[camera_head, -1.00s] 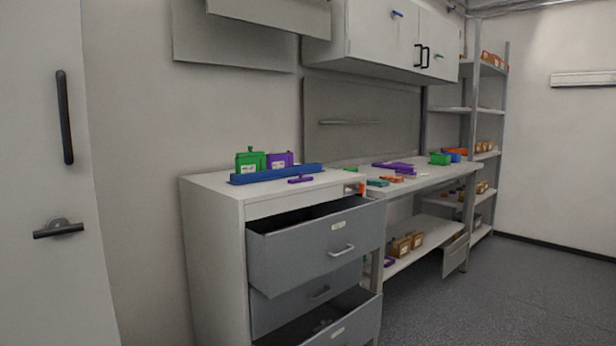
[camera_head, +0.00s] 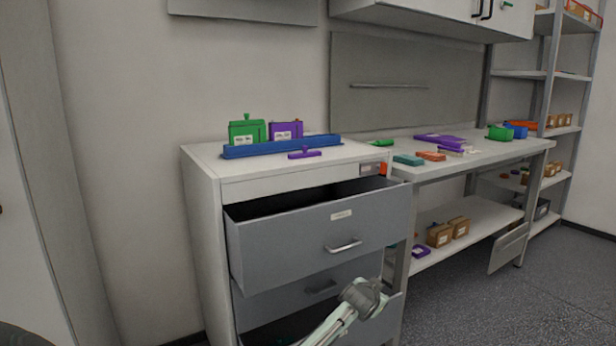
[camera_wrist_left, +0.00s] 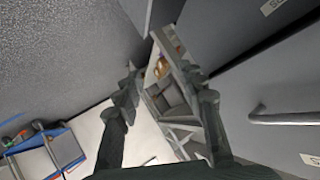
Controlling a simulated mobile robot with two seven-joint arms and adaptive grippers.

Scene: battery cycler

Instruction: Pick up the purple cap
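The purple cap (camera_head: 304,153) looks like a small T-shaped piece. It lies on the white top of the drawer cabinet, near the front edge, in front of the long blue tray (camera_head: 282,147). No gripper is near it in the head view. My left gripper (camera_wrist_left: 160,92) shows in the left wrist view with its two dark fingers apart and nothing held between them. The cap does not show in that view. One of my arm parts enters the head view at the bottom, before the lower drawers; its fingers cannot be made out. My right gripper is not in view.
A green box (camera_head: 247,133) and a purple box (camera_head: 286,130) stand at the blue tray. The cabinet's upper drawer (camera_head: 322,232) is pulled out below the cap. To the right is a workbench (camera_head: 500,148) with a purple piece (camera_head: 438,139) and other parts. Cabinet top beside the cap is clear.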

